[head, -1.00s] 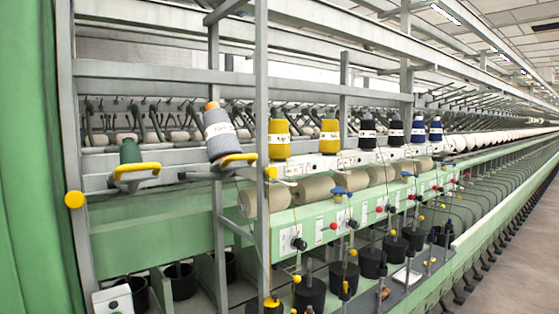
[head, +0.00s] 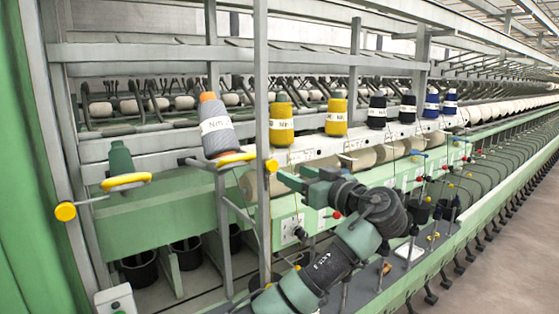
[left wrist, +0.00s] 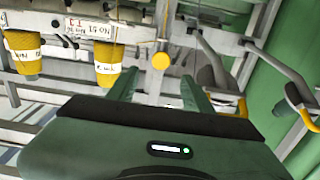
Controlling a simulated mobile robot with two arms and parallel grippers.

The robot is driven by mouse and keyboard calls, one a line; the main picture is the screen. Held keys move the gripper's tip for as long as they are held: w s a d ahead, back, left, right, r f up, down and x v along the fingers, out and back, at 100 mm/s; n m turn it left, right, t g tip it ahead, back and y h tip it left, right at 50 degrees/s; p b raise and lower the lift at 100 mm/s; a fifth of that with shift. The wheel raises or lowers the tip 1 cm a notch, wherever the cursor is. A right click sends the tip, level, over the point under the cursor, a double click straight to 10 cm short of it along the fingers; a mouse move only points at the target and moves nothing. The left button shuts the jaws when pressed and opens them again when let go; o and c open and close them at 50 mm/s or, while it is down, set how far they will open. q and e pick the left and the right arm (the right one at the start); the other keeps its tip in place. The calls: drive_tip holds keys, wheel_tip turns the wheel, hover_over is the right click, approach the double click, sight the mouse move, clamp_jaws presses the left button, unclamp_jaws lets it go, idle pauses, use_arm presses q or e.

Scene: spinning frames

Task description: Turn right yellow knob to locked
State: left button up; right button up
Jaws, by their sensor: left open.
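The right yellow knob (head: 271,166) is a small round knob on a grey upright post, right of the tilted grey yarn cone. It also shows in the left wrist view (left wrist: 161,60), just beyond the fingers. Another yellow knob (head: 65,211) sits on the far-left post. My left gripper (head: 283,178) is open, with its fingertips close to the right knob, just right of and below it. In the left wrist view the knob lines up with the gap between the fingers (left wrist: 161,84); I cannot tell whether they touch it. No lock marking is readable. My right gripper is out of view.
The grey post (head: 263,80) rises beside my gripper. The grey cone (head: 215,127) and yellow-tipped holders (head: 126,181) stand left, yellow cones (head: 281,124) right. My left forearm covers part of the green rail (head: 290,225). Open floor (head: 510,225) lies at the right.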

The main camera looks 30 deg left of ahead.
sight(274, 166)
use_arm(q)
drive_tip(key=p+x, duration=0.4)
drive_tip(key=x, duration=0.3)
drive_tip(key=shift+s+a, duration=0.1)
drive_tip(key=shift+a, duration=0.2)
clamp_jaws()
drive_tip(key=shift+f, duration=0.1)
